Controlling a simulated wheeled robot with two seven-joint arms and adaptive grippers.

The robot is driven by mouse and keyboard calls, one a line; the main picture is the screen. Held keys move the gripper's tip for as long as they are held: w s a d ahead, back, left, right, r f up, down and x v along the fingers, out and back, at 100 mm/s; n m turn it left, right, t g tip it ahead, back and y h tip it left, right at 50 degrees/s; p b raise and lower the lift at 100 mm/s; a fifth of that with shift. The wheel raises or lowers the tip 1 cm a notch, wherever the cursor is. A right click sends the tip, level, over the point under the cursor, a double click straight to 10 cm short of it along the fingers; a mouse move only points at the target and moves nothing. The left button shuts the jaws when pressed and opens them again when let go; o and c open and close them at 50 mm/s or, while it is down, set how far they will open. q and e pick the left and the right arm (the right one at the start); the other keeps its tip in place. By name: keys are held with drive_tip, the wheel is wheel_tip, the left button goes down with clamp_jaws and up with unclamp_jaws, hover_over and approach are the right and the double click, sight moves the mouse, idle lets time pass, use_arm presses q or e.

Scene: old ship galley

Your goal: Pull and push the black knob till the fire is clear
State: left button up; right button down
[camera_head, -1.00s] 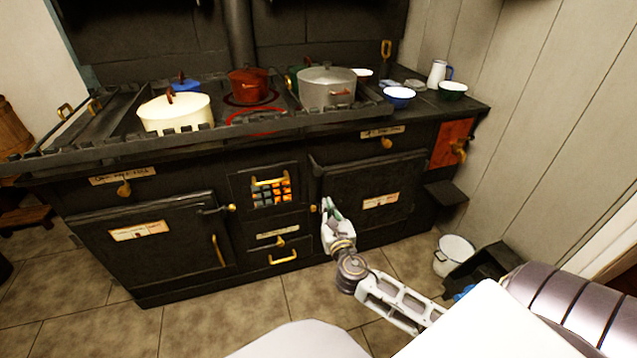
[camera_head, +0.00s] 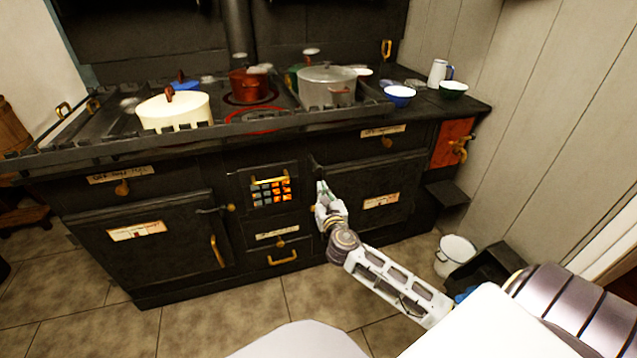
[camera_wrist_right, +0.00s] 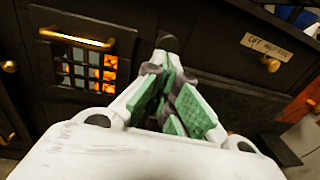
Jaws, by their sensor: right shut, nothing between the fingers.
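A dark rounded knob (camera_wrist_right: 168,42) shows just beyond my right fingertips in the right wrist view, on the black stove front to the right of the fire grate. I cannot tell whether the fingers touch it. My right gripper (camera_head: 321,187) is shut and empty, with green finger pads, and it also shows in the right wrist view (camera_wrist_right: 166,70). The fire grate (camera_head: 270,191) glows orange behind dark bars, with greyer cells at its left; it also shows in the wrist view (camera_wrist_right: 90,68). My left gripper is out of view.
The black range (camera_head: 150,265) carries a cream pot (camera_head: 174,112), a red pot (camera_head: 250,88) and a grey pot (camera_head: 326,88). Faint whitish blurs hang around the stovetop. A white bucket (camera_head: 456,250) stands at the right. The tiled floor in front is mostly clear.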

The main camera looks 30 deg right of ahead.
sight(316, 174)
drive_tip(key=b+x, duration=0.1)
drive_tip(key=x, duration=0.4)
drive_tip(key=shift+w, duration=0.15)
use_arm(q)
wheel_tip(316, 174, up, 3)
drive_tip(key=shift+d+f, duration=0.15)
use_arm(e)
drive_tip(key=shift+w+d, duration=0.2)
drive_tip(key=shift+w, duration=0.1)
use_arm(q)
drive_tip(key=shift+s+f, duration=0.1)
use_arm(e)
drive_tip(key=shift+w, duration=0.1)
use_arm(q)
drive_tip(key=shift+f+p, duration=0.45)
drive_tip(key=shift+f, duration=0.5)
use_arm(e)
drive_tip(key=x, duration=0.7)
drive_tip(key=shift+a+r, duration=0.25)
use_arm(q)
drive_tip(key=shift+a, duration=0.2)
use_arm(e)
drive_tip(key=shift+w+r, duration=0.1)
drive_tip(key=shift+w, duration=0.05)
